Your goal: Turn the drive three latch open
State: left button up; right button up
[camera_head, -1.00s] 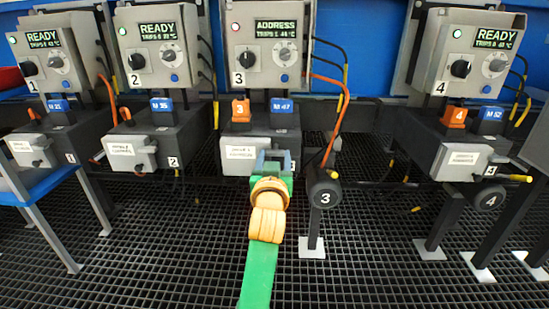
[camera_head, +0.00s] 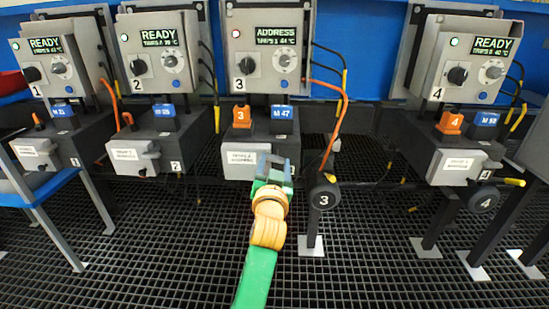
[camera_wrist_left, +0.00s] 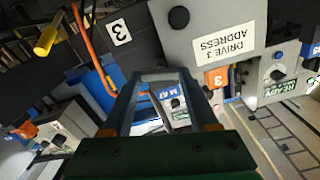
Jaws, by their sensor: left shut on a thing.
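The drive three unit has a grey control box (camera_head: 262,62) whose screen reads ADDRESS. Below it, a light panel (camera_head: 243,164) sits on the front of a dark housing. The panel also shows in the left wrist view (camera_wrist_left: 235,25), labelled DRIVE 3 ADDRESS. My left gripper (camera_head: 274,166) is at the right end of this panel, tilted, and shut on the drive three latch. The latch is mostly hidden by the gripper, so its exact angle cannot be told. The left fingers (camera_wrist_left: 165,80) frame the blue M 47 tag behind them in the wrist view.
An orange 3 tag (camera_head: 241,116) and the blue M 47 tag (camera_head: 282,113) stand above the housing. A round black knob marked 3 (camera_head: 324,195) and an orange cable (camera_head: 335,125) are close on the right. Open grating (camera_head: 150,250) lies below.

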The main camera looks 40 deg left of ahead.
pick_arm(q)
jog(key=m+p, duration=0.5)
jog(key=shift+r, duration=0.2)
jog(key=m+p, duration=0.2)
jog(key=m, duration=0.2)
jog(key=shift+m+p, duration=0.3)
jog(key=shift+m, duration=0.1)
jog(key=shift+f+m+p, duration=0.2)
jog(key=shift+m+p, duration=0.85)
jog(key=shift+m, duration=1.55)
pick_arm(e)
jog(key=s+d+f, duration=0.5)
jog(key=s+f, duration=0.2)
jog(key=s, duration=0.2)
jog(key=shift+s+f+g+h, duration=0.25)
jog(key=shift+f+g+h, duration=0.1)
jog(key=shift+g+h, duration=0.05)
jog(key=shift+d, duration=0.15)
pick_arm(q)
jog(key=o, duration=1.4)
jog(key=shift+d, duration=0.1)
